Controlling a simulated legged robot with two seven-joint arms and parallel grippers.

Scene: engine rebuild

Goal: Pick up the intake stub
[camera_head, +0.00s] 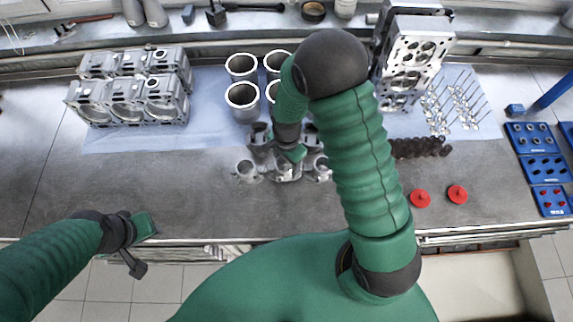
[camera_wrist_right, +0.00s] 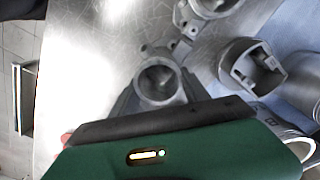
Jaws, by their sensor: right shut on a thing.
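The intake stub (camera_wrist_right: 158,82) is a grey metal pipe piece with a round open mouth. In the right wrist view it stands right at the dark edge of my right gripper (camera_wrist_right: 160,118), which is shut on it. In the head view the stub (camera_head: 285,172) shows just below my right gripper (camera_head: 292,155), low over the grey bench.
Similar grey stubs (camera_head: 247,172) and pistons (camera_head: 260,133) stand close around. Cylinder liners (camera_head: 242,95) stand behind on the blue cloth. Engine blocks (camera_head: 130,88) are at left, a cylinder head (camera_head: 412,60) at right. Red caps (camera_head: 420,198) lie right. The bench's front left is clear.

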